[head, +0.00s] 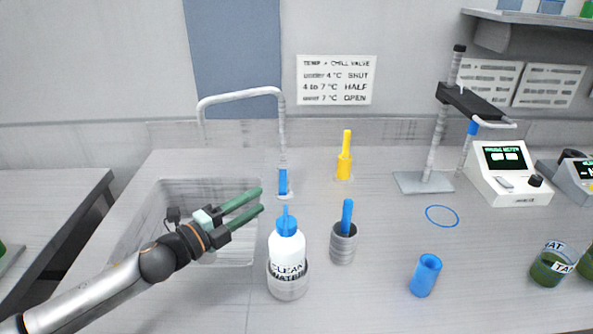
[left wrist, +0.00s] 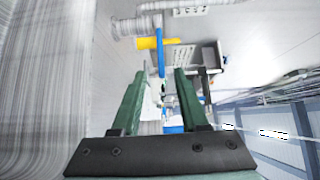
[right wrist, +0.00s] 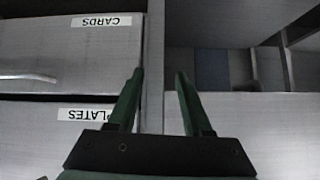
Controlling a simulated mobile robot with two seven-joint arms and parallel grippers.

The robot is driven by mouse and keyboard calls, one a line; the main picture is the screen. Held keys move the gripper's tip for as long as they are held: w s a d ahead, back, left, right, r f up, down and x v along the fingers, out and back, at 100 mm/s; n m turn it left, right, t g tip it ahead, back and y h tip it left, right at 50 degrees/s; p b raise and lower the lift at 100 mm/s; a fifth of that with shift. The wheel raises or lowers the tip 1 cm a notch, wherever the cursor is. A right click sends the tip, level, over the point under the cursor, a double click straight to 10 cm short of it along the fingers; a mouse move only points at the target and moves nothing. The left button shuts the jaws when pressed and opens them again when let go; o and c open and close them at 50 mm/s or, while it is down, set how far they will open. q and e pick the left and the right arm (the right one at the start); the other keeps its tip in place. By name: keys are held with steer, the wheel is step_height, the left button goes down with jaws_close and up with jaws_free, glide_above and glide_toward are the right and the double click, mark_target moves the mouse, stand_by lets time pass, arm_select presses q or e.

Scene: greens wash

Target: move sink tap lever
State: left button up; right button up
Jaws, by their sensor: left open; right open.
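The sink tap (head: 283,130) is a pale gooseneck pipe at the back edge of the sink (head: 190,190). Its blue lever (head: 283,182) stands upright at the pipe's base. My left gripper (head: 262,200) is open and empty, over the sink's right side, with its green fingertips just left of and in front of the lever. In the left wrist view a blue bar (left wrist: 161,58), seemingly the lever, shows beyond the gap between the fingers. My right gripper (right wrist: 160,75) is open and empty, facing drawers, and is outside the head view.
A CLEAN WATER bottle (head: 287,250) stands in a holder close to the left gripper. A grey cup (head: 343,245) with a blue handle, a yellow valve (head: 344,160) and a blue cup (head: 425,275) stand to the right. Drawers (right wrist: 60,55) front the right wrist.

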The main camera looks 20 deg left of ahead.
mark_target(283, 178)
arm_select(q)
steer(key=shift+w+d+r, duration=0.2)
steer(key=shift+w+d, duration=0.15)
steer(key=shift+w, duration=0.2)
steer(key=p+x, duration=0.1)
steer(key=x, duration=0.9)
steer(key=shift+w+d+f, duration=0.15)
steer(key=shift+w+f, duration=0.05)
steer(key=shift+w, duration=0.1)
jaws_close()
stand_by(0.7)
